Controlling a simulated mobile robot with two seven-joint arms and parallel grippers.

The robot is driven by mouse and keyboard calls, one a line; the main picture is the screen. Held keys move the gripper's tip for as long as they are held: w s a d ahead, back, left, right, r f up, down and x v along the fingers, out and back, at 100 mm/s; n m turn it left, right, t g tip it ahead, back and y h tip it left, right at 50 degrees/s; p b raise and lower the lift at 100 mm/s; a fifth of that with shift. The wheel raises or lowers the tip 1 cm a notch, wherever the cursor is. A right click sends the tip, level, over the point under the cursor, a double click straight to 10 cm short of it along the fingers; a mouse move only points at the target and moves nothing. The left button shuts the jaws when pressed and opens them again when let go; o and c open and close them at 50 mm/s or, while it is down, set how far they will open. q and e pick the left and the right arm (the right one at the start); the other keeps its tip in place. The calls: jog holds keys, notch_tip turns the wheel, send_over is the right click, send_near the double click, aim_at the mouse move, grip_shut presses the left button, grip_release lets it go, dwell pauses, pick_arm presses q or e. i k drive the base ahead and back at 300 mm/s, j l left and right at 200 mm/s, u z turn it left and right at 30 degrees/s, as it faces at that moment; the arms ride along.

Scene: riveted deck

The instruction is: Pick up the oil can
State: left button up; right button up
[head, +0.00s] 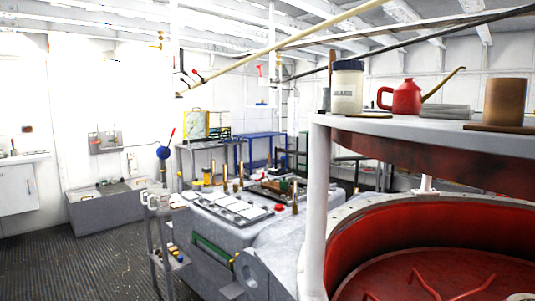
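The oil can (406,97) is red, with a handle on its left and a long thin brass-coloured spout rising to the right. It stands upright on the grey shelf (400,127) at the upper right in the head view. A white jar (347,88) with a dark blue lid stands to its left, and a brown cylinder (505,100) stands to its right. Neither of my grippers shows in this view.
Flat grey folded pieces (446,111) lie right of the can. A white post (316,210) holds the shelf's left end above a red-lined round tub (440,270). A workbench with tools (232,212) stands in the middle. Ribbed floor (80,265) is clear at left.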

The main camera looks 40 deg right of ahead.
aim_at(408, 99)
jog(key=i+z, duration=0.2)
jog(key=i, duration=0.35)
jog(key=i+j+z, duration=0.15)
jog(key=i, duration=0.4)
jog(key=i+j+z, duration=0.15)
jog(key=i+z, duration=0.3)
jog(key=i+j+z, duration=0.2)
jog(key=z, duration=0.25)
jog(key=i+j+z, duration=0.25)
jog(key=j+z, duration=0.2)
jog(key=i+j+z, duration=0.2)
jog(key=j+z, duration=0.25)
jog(key=i+j+z, duration=0.1)
jog(key=j+z, duration=0.3)
